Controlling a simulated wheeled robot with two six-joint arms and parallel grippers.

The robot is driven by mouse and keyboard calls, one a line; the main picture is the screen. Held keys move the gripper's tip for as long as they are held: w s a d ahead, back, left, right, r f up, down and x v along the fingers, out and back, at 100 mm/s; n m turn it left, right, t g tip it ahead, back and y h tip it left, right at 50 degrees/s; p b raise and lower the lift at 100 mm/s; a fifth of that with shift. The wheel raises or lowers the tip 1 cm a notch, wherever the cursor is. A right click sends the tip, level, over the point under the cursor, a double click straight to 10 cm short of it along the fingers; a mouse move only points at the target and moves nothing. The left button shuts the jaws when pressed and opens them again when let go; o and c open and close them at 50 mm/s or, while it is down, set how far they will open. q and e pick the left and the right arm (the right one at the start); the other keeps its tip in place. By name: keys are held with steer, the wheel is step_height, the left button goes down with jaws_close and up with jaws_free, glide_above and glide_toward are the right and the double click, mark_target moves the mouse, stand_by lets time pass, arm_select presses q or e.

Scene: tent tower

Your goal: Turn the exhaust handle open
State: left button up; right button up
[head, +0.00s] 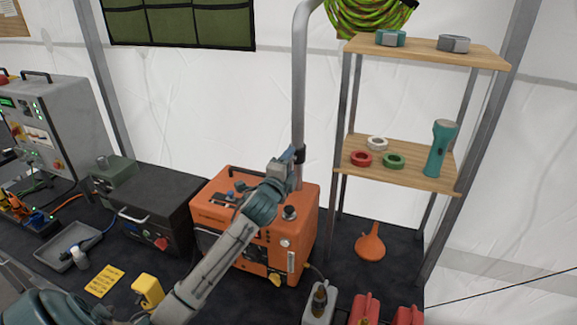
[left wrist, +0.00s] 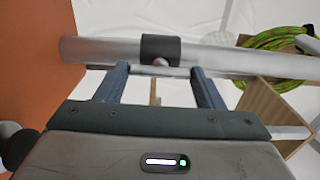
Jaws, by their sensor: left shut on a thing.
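A grey metal exhaust pipe (head: 298,90) rises from behind the orange generator (head: 222,208). A black collar (head: 299,155) sits around the pipe; in the left wrist view the collar (left wrist: 160,48) carries a small pivot and a thin grey handle bar (left wrist: 175,72) that appears to lie along the pipe. My left gripper (head: 290,158) is at the collar, above the generator. In the left wrist view its two fingers (left wrist: 160,75) stand apart, shut on the handle, one toward each side of the pivot. The fingertips partly hide the bar. My right gripper is not in view.
A wooden shelf rack (head: 400,160) with tape rolls and a teal flashlight (head: 440,147) stands close on the right. A dark box (head: 160,208) sits left of the generator. An orange funnel (head: 370,243) and several containers lie at the lower right.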

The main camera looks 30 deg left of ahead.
arm_select(q)
steer(key=shift+f, duration=0.15)
steer(key=o, duration=0.9)
steer(key=shift+o, duration=0.4)
steer(key=shift+s, duration=0.1)
steer(key=b+v, duration=0.5)
steer(key=v, duration=0.5)
steer(key=shift+s+d, duration=0.25)
steer(key=shift+s, duration=0.05)
